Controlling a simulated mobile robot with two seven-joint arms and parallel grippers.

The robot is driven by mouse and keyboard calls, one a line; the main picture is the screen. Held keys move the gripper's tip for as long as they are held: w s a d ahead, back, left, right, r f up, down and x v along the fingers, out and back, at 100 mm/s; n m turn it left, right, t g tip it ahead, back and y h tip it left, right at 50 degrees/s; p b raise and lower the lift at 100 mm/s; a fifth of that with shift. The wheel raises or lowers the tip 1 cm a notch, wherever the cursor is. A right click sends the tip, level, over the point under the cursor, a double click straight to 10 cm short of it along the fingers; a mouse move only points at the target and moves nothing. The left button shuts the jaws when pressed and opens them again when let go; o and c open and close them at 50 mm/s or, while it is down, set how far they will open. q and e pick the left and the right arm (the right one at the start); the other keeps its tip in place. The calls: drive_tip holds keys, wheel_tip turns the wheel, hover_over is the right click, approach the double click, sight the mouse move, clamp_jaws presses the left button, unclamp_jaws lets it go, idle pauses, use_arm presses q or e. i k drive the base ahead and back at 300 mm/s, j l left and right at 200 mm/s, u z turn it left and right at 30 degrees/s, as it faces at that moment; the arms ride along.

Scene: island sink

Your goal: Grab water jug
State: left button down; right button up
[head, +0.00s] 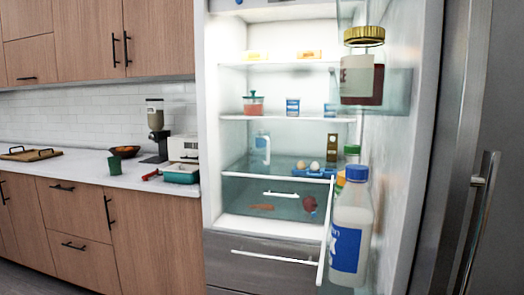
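The refrigerator (213,150) stands open in front of me. A pale, translucent jug (261,147) with a handle shape stands upright inside it, on the left of the shelf below the middle. It is small in view and I cannot tell its contents. I cannot tell for certain which one is the water jug. Neither of my grippers is in view.
The open door (406,170) borders the right side, with a gold-lidded jar (358,75) in its upper rack. A blue egg tray (314,173) lies right of the jug. The wooden-front counter (75,182) runs left, holding a dark green cup (115,164) and a coffee grinder (156,128).

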sight(260, 142)
drive_tip(key=i+j+z, duration=0.3)
drive_tip(key=z, duration=0.15)
drive_tip(key=i+j+z, duration=0.45)
